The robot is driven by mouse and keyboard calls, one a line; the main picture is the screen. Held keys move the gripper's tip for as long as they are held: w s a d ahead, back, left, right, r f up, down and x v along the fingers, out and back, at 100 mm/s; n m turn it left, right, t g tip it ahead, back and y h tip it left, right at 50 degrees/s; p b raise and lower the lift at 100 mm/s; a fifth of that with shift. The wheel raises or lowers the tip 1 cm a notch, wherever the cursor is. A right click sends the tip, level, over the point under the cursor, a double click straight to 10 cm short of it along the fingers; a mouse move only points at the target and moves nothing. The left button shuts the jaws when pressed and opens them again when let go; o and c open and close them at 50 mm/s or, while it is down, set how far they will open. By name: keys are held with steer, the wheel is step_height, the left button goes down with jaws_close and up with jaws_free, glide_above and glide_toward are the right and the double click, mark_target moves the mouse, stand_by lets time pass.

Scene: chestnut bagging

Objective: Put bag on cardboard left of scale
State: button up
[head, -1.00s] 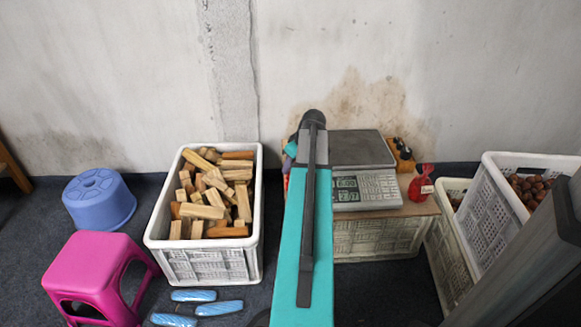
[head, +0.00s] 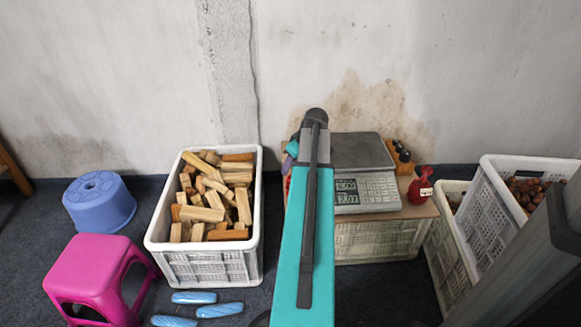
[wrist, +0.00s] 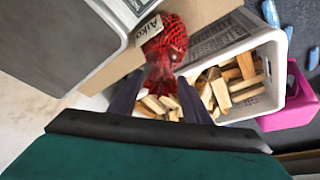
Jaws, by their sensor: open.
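A red net bag with a white "Aiko" label (wrist: 172,45) lies on the cardboard (wrist: 208,12) beside the scale (wrist: 75,38), on the side toward the wood crate. In the head view this spot, left of the scale (head: 362,152), is mostly hidden by my arm; only a sliver of red shows at the arm's left edge. My gripper (wrist: 160,82) is open, its dark fingers on either side of the bag's gathered neck. Whether they touch it is unclear. A second red bag (head: 420,188) stands on the cardboard (head: 412,212) right of the scale.
A white crate of wood blocks (head: 253,262) stands left of my arm, with a pink stool (head: 95,265) and a blue stool (head: 98,200) beyond. Crates with chestnuts (head: 525,190) stand at the right. Blue packets (head: 195,297) lie on the floor. The wall is close behind.

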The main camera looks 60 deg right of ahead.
steer(key=p+v, duration=0.3)
steer(key=v, duration=0.6)
steer(key=shift+r, duration=0.4)
steer(key=shift+s, duration=0.1)
